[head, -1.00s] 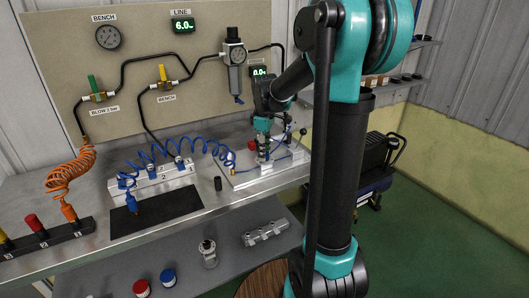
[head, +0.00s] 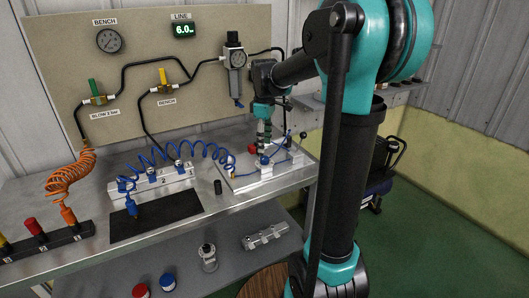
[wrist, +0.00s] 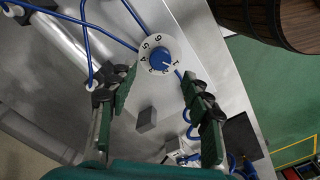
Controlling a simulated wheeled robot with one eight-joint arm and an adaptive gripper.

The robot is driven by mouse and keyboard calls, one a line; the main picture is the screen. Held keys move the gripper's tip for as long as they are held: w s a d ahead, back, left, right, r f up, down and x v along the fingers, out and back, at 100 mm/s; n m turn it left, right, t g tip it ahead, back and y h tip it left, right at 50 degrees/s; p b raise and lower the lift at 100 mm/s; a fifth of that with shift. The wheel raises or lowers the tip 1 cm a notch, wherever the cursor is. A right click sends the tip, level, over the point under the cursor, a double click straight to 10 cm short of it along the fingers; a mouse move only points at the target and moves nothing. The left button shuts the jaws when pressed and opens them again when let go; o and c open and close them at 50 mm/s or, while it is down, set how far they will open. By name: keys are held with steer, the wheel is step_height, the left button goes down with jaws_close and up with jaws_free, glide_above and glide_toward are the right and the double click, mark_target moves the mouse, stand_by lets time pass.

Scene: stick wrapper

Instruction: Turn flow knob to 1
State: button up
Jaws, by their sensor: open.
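The flow knob (wrist: 160,58) is a small blue round knob on a white numbered dial (wrist: 145,50). A pale mark on it points toward the lower right, but I cannot tell exactly which number it meets. In the head view the knob (head: 264,160) sits on the plate at the right of the bench. My gripper (wrist: 159,77) is open, with its green-padded fingers on either side of the dial in the wrist view, and nothing between them. In the head view my gripper (head: 263,146) points down just above the knob; contact cannot be made out.
Blue tubing (wrist: 98,30) runs beside the dial. A coiled blue hose (head: 205,146) hangs nearby.

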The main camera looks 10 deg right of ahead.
mark_target(265, 157)
step_height(265, 157, up, 6)
steer(key=shift+r, duration=0.15)
stand_by(0.3)
steer(key=s+f+m, duration=0.1)
steer(key=s+f, duration=0.2)
steer(key=s+d+f+m+t, duration=0.1)
steer(key=s+f+m, duration=0.1)
steer(key=s+f, duration=0.1)
steer(key=s+d+f+m+t, duration=0.1)
steer(key=s+f+m, duration=0.1)
steer(key=f, duration=0.2)
steer(key=shift+s+f, duration=0.4)
steer(key=s+d+f+m+t, duration=0.1)
steer(key=s+f+m+t, duration=0.1)
steer(key=s+f+m, duration=0.5)
steer(key=s+f, duration=0.4)
steer(key=s, duration=0.1)
steer(key=shift+s+d+f, duration=0.15)
steer(key=shift+s+d, duration=0.1)
